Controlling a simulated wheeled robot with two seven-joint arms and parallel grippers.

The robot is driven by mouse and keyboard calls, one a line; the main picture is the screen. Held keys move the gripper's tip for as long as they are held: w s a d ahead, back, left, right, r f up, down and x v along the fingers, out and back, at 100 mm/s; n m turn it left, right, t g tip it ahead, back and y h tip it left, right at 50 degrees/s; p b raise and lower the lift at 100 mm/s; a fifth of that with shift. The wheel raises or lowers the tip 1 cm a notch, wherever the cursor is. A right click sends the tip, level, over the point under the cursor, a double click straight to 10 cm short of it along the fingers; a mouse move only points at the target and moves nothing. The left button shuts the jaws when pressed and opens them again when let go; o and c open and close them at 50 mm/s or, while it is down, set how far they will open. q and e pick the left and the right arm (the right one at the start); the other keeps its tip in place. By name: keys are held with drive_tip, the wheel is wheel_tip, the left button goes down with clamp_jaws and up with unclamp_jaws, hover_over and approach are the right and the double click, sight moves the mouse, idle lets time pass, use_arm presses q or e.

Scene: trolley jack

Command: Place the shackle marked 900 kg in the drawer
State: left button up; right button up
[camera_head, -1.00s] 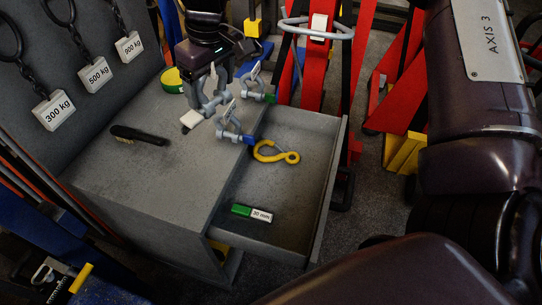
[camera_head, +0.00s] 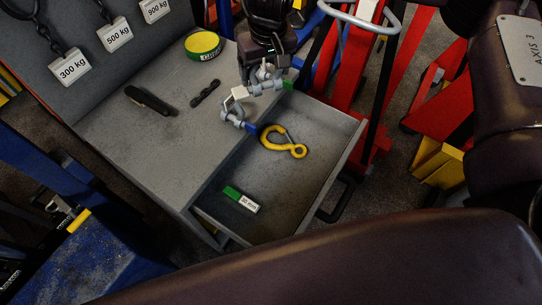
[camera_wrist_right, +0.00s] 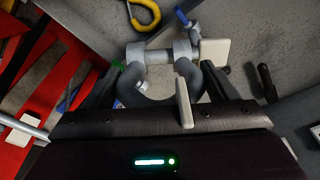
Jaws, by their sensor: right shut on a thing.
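My right gripper (camera_head: 264,68) is above the bench near the drawer's back edge. In the right wrist view (camera_wrist_right: 160,95) it is shut on a grey shackle (camera_wrist_right: 158,55) with a pale tag; no marking on it is readable. The drawer (camera_head: 318,188) is open and holds a yellow hook (camera_head: 297,151) and a green-and-white 30 mm block (camera_head: 241,199). My left gripper is out of view.
The bench top (camera_head: 135,150) carries a black-handled tool (camera_head: 148,101), a dark twisted piece (camera_head: 205,92) and a green-yellow tape roll (camera_head: 202,46). Plates marked 300, 500 and 900 kg (camera_head: 155,9) hang on the board. A red jack (camera_head: 350,70) stands behind the drawer.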

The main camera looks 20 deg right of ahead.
wheel_tip(320, 180, down, 6)
drive_tip(key=s+r+p, duration=0.1)
drive_tip(key=s+p, duration=0.1)
drive_tip(key=p, duration=0.2)
drive_tip(key=m+p, duration=0.2)
drive_tip(key=p, duration=0.1)
hover_over(278, 167)
wheel_tip(278, 167, down, 6)
drive_tip(key=shift+w+a+f+b, duration=0.1)
drive_tip(key=shift+f+b, duration=2.45)
drive_tip(key=shift+f, duration=2.45)
drive_tip(key=shift+w+f+b, duration=0.1)
drive_tip(key=shift+f+b, duration=2.45)
drive_tip(key=shift+f, duration=2.4)
drive_tip(key=shift+s+f, duration=0.1)
drive_tip(key=o, duration=1.5)
drive_tip(key=shift+f, duration=0.1)
